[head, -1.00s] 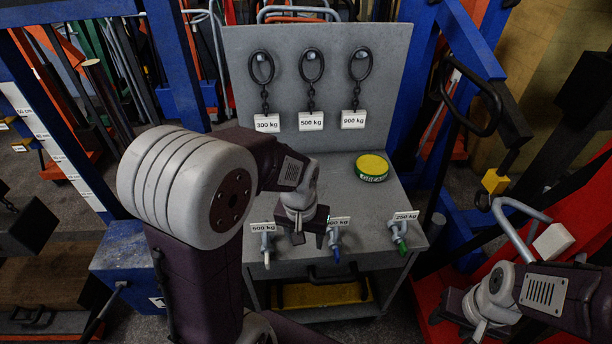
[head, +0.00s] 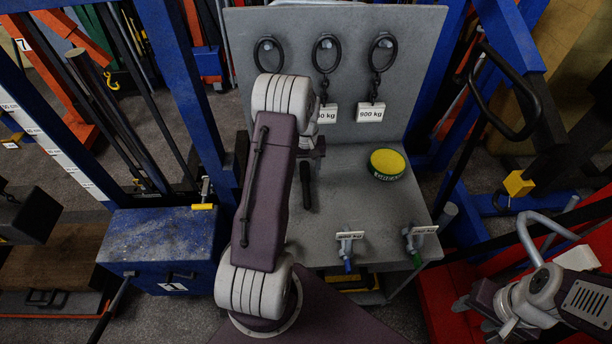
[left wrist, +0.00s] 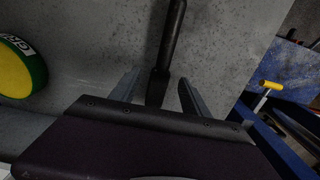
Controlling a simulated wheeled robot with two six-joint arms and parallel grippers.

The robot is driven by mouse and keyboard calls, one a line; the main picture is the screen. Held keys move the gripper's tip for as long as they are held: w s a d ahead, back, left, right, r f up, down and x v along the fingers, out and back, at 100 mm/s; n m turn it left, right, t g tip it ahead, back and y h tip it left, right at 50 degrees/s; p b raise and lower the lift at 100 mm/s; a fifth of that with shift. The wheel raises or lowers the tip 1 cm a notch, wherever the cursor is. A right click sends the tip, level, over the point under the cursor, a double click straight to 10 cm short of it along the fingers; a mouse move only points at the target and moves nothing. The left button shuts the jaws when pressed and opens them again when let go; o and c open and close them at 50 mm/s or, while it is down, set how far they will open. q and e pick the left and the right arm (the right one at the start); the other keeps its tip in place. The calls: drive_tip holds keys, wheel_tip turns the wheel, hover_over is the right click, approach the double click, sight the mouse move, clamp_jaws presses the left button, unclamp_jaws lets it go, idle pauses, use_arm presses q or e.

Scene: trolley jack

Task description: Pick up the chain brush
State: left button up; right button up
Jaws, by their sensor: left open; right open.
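A slim black handle (head: 306,185), which I take for the chain brush, lies on the grey trolley top (head: 350,210). Its bristle end cannot be made out. In the left wrist view the black handle (left wrist: 171,40) runs down between the fingers of my left gripper (left wrist: 160,85), which is open and not closed on it. In the head view my left arm hides most of that gripper. My right gripper (head: 492,318) is at the lower right, away from the trolley, open, with nothing visible in it.
A green and yellow round tin (head: 387,164) stands right of the handle. Chains with weight tags, such as the 900 kg tag (head: 371,113), hang on the back panel. Hooks with tags (head: 348,245) line the front edge. A blue box (head: 160,245) with a yellow-handled tool (head: 203,207) stands left.

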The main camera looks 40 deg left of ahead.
sight(306, 179)
use_arm(q)
drive_tip(key=shift+s+f, duration=0.2)
drive_tip(key=shift+f, duration=0.15)
wheel_tip(306, 179, down, 4)
drive_tip(key=shift+d+r+p, duration=0.1)
drive_tip(key=shift+p, duration=0.5)
drive_tip(key=shift+w+f, duration=0.1)
drive_tip(key=shift+f, duration=0.25)
drive_tip(key=shift+r, duration=0.15)
clamp_jaws()
